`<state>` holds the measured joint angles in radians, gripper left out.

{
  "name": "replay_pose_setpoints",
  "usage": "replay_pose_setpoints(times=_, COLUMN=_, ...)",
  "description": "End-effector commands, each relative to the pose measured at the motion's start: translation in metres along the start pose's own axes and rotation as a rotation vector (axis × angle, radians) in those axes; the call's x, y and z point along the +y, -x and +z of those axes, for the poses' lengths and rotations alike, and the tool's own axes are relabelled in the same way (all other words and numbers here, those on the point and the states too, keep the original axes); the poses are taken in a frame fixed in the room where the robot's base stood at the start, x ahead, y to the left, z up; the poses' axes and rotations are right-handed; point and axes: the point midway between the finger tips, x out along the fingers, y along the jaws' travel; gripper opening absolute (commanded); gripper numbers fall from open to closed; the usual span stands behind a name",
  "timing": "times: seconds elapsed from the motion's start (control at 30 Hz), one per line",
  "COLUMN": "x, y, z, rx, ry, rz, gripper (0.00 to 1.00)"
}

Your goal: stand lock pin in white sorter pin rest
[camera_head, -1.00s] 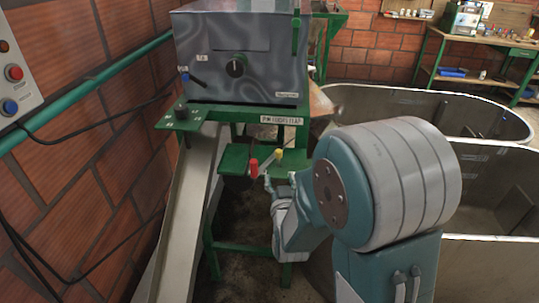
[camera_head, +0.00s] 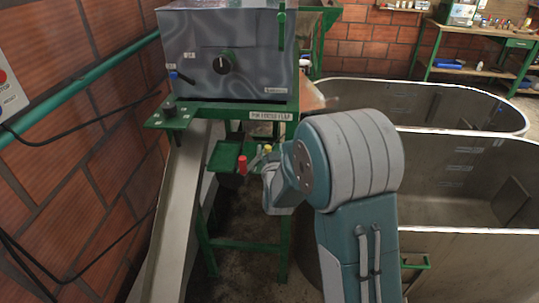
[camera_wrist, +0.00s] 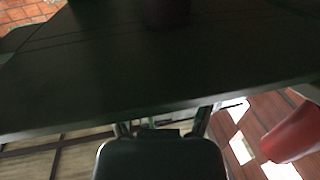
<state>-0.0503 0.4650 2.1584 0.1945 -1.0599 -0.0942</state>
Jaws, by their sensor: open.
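A small red upright piece (camera_head: 242,165) and a yellow-topped piece (camera_head: 267,149) show at the small green shelf (camera_head: 224,156) under the grey machine. I cannot tell which of them, if either, is the lock pin. No white pin rest can be made out. My gripper (camera_wrist: 162,128) is open, low in the wrist view, under a broad dark surface. In the head view its fingers are small and partly hidden beside the red and yellow pieces. A red rounded piece (camera_wrist: 292,136) is at the right of the wrist view, apart from the fingers.
The grey machine (camera_head: 215,50) stands on a green frame (camera_head: 240,245). A metal chute (camera_head: 165,215) slopes down left of it, near the brick wall (camera_head: 85,190). Large metal tanks (camera_head: 460,180) fill the right. A workbench (camera_head: 470,45) is at the back.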

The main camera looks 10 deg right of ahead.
Motion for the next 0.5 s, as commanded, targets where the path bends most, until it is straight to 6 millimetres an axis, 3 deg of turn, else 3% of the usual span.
replay_pose_setpoints(times=0.07, x=-0.0025, y=0.0005, z=-0.0001, rx=0.001, ry=0.002, rz=-0.001, gripper=0.71)
replay_pose_setpoints(times=0.23, x=-0.0035, y=0.0007, z=-0.0002, rx=0.001, ry=0.003, rz=-0.001, gripper=0.0)
replay_pose_setpoints(times=0.5, x=-0.0028, y=0.0006, z=-0.0001, rx=0.0, ry=0.001, rz=-0.003, gripper=0.0)
